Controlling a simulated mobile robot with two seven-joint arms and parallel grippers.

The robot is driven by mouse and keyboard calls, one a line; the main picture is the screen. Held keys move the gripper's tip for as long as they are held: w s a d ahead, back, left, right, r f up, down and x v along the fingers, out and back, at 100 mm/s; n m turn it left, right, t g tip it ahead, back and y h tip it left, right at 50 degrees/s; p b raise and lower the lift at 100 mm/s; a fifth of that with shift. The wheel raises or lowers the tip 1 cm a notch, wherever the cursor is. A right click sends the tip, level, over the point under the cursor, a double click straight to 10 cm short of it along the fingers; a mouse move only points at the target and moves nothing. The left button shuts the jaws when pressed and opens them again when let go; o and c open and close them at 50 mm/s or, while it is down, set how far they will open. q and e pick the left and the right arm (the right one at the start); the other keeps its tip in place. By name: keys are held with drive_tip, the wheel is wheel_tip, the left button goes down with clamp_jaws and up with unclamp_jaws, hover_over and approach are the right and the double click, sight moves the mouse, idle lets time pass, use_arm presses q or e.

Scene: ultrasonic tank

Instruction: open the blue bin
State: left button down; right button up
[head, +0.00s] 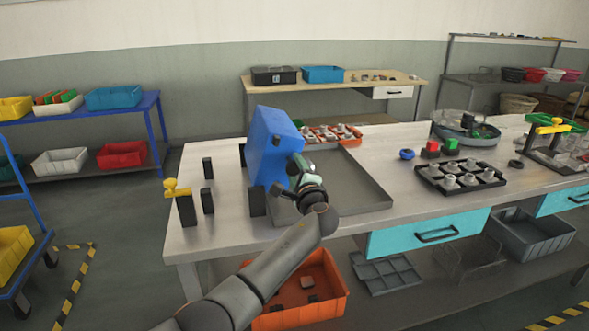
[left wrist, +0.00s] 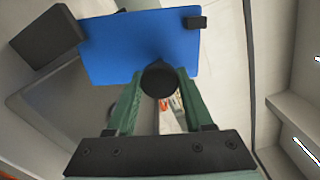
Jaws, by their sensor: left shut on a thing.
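The blue bin (head: 268,150) is a blue box-like body on the left part of the metal workbench, between short black posts. In the left wrist view, a flat blue face (left wrist: 125,50) fills the upper middle, with a round black knob (left wrist: 158,78) in front of it. My left gripper (head: 299,168) is at the right side of the blue body. Its green fingers (left wrist: 158,90) are shut on the black knob, one on each side. The inside of the bin is hidden. My right gripper is not in view.
A shallow grey tray (head: 365,190) lies right of the blue body, under my left gripper. An orange parts tray (head: 332,133) is behind it. Black posts (head: 207,169) and a yellow-topped stand (head: 186,205) are to the left. An orange bin (head: 335,290) sits below the bench.

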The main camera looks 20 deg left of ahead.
use_arm(q)
drive_tip(key=shift+c, duration=1.6)
unclamp_jaws()
drive_tip(key=v, duration=1.2)
drive_tip(key=shift+s+d, duration=0.15)
drive_tip(key=shift+s, duration=0.05)
